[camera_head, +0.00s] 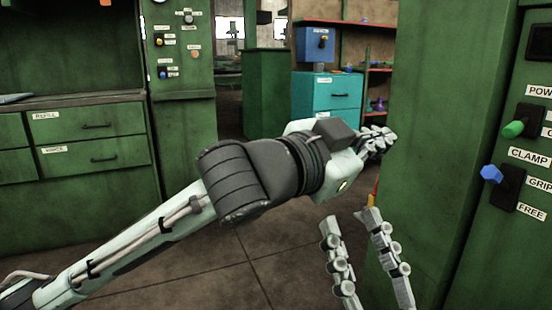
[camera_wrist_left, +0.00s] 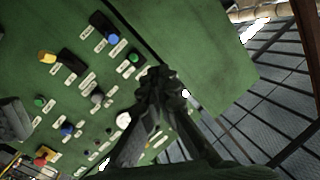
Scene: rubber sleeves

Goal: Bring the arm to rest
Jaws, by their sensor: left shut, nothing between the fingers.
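My left arm reaches across the head view from the lower left. Its gripper (camera_head: 378,141) is beside the left edge of a green cabinet (camera_head: 440,110), its fingers together and empty. In the left wrist view the same gripper (camera_wrist_left: 160,82) is seen from behind, fingers closed, in front of a green panel (camera_wrist_left: 75,25) with labelled knobs. Whether it touches the panel cannot be told. My right gripper (camera_head: 350,219) shows only as two grey fingers at the bottom of the head view, spread apart with nothing between them.
The cabinet's right face carries a green knob (camera_head: 513,129) and a blue knob (camera_head: 491,173). Green drawers (camera_head: 95,125) stand at the left. A teal drawer unit (camera_head: 327,97) and red shelves (camera_head: 378,72) stand behind. Bare tiled floor (camera_head: 220,265) lies below the arm.

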